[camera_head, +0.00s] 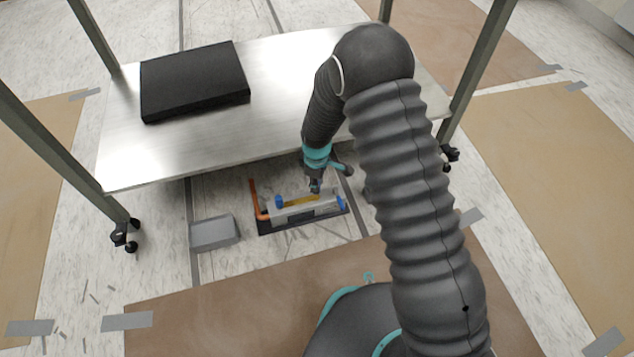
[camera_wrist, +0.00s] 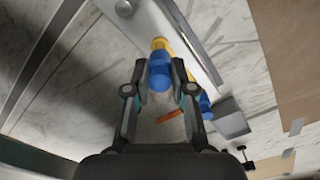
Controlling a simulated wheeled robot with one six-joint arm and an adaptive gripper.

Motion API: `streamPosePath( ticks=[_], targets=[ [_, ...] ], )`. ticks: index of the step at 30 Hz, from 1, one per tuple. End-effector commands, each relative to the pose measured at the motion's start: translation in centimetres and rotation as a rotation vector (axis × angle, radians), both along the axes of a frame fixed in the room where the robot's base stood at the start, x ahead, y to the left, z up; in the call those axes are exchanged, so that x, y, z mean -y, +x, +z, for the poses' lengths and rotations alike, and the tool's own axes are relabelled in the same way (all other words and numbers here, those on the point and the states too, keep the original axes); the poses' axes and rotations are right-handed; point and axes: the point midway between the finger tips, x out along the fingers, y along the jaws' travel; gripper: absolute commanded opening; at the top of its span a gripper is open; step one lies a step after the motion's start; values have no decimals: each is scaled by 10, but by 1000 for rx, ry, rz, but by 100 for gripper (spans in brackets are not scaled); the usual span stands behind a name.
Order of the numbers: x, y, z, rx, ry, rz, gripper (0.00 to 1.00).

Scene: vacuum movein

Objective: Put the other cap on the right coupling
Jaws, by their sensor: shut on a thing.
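My gripper (camera_head: 315,184) hangs over the pump unit (camera_head: 303,210) on the floor in the head view. In the wrist view my gripper (camera_wrist: 160,76) is shut on a blue cap (camera_wrist: 159,72), held between its fingertips. A yellow part (camera_wrist: 160,44) shows just beyond the cap; I cannot tell whether they touch. The unit has a blue piece at its left end (camera_head: 278,201) and another at its right end (camera_head: 341,203). I cannot tell which are caps and which are couplings.
An orange bar or hose (camera_head: 254,196) stands at the unit's left. A grey box (camera_head: 214,233) lies farther left on the floor. The metal table (camera_head: 215,150) overhangs behind my gripper, with a black box (camera_head: 194,80) on it. Floor before the unit is clear.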

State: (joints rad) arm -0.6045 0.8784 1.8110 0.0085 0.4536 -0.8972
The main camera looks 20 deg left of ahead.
Motion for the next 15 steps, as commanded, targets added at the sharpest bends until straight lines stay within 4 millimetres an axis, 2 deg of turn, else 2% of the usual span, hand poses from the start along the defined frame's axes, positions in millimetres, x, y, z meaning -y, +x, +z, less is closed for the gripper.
streamPosePath(
  ticks=[15],
  targets=[
    [0,0,-4,0,0,0,10]
  ],
)
